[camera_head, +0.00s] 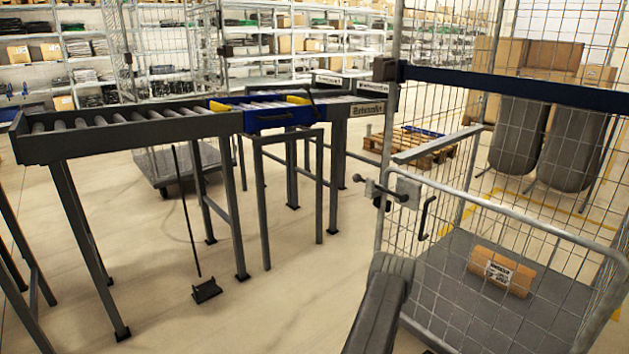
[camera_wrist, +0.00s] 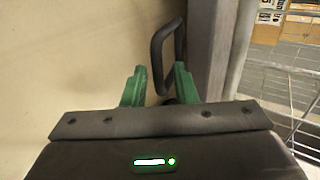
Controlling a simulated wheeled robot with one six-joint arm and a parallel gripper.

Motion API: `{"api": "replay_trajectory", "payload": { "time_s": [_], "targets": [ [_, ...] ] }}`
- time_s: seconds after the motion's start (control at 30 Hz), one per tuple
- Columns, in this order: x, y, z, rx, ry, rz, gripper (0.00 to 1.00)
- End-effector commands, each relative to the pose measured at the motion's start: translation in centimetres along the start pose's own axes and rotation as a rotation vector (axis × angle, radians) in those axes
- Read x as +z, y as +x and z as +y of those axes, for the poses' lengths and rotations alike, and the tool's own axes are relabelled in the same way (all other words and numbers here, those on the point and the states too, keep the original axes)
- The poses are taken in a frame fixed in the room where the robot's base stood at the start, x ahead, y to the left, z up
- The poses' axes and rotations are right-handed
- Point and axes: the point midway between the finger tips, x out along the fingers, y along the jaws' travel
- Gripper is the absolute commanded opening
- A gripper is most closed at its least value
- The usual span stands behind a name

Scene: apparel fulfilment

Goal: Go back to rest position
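My gripper (camera_wrist: 159,68) shows in the wrist view as two green fingers with a clear gap between them. Nothing is clamped in it. A black looped handle (camera_wrist: 156,48) shows just past the fingertips, beside a grey post; its lower end lines up with the gap, and I cannot tell how far beyond the fingers it is. In the head view a dark part of my arm (camera_head: 383,308) rises at the bottom, in front of the wire roll cage. The gripper itself is not visible there.
The roll cage's front gate rail (camera_head: 530,220) and blue bar (camera_head: 520,88) stand close on the right. A cardboard parcel (camera_head: 502,271) lies on the cage floor. A roller conveyor (camera_head: 140,128) with a blue section stands left. Open floor (camera_head: 290,300) lies between them.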

Motion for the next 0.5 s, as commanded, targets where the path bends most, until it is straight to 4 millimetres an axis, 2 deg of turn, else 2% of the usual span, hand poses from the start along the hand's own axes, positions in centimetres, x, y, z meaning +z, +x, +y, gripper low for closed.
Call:
{"api": "replay_trajectory", "payload": {
  "time_s": [0.1,0.5],
  "targets": [
    [0.1,-2.6,-0.3,0.002,-0.004,-0.002,0.26],
    [0.1,-10.6,-0.2,0.002,-0.003,-0.002,0.26]
  ]
}}
